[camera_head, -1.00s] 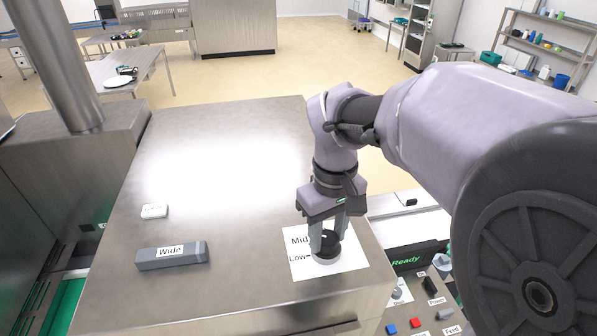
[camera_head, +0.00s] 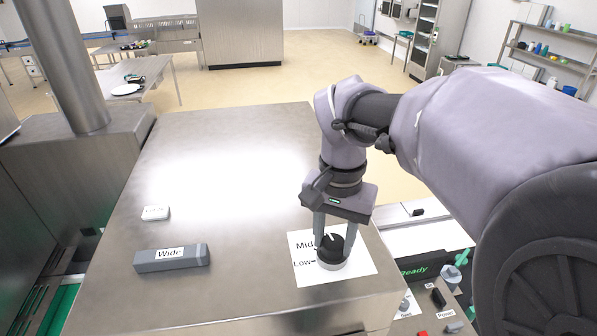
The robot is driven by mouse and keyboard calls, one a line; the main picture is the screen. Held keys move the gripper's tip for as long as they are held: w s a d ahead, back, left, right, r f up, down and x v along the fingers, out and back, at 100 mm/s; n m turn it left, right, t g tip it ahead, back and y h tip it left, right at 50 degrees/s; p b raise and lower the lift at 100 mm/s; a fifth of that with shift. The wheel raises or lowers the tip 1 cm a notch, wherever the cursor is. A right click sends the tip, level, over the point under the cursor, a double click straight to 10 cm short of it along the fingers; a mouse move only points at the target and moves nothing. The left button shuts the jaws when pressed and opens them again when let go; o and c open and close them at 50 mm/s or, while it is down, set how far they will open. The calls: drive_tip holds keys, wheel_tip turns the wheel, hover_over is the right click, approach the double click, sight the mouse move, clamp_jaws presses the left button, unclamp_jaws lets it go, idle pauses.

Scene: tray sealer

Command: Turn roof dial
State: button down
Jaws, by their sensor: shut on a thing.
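The roof dial (camera_head: 331,253) is a black knob on a pale round base, set on a white label sheet (camera_head: 305,274) near the front right of the steel machine roof (camera_head: 230,225). "Mid" and "Low" show on the sheet, left of the dial; its right part is partly hidden behind my gripper. My gripper (camera_head: 333,242) points down over the dial, with one finger on each side of the knob, shut on it. A pale pointer line shows on the knob's top, between the fingers.
A grey block marked "Wide" (camera_head: 172,259) and a small white tag (camera_head: 155,213) lie on the roof's left. A control panel with a "Ready" display (camera_head: 416,271), buttons and switches is at lower right. A steel column (camera_head: 75,70) stands at left.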

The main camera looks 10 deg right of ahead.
sight(334, 241)
drive_tip(key=shift+m+b, duration=0.3)
drive_tip(key=shift+m, duration=0.8)
drive_tip(key=shift+r, duration=0.1)
drive_tip(key=c, duration=0.9)
unclamp_jaws()
drive_tip(key=shift+o, duration=0.2)
wheel_tip(334, 241, up, 17)
drive_tip(key=p, duration=0.3)
drive_tip(key=shift+r+p, duration=0.15)
drive_tip(key=shift+p, duration=0.15)
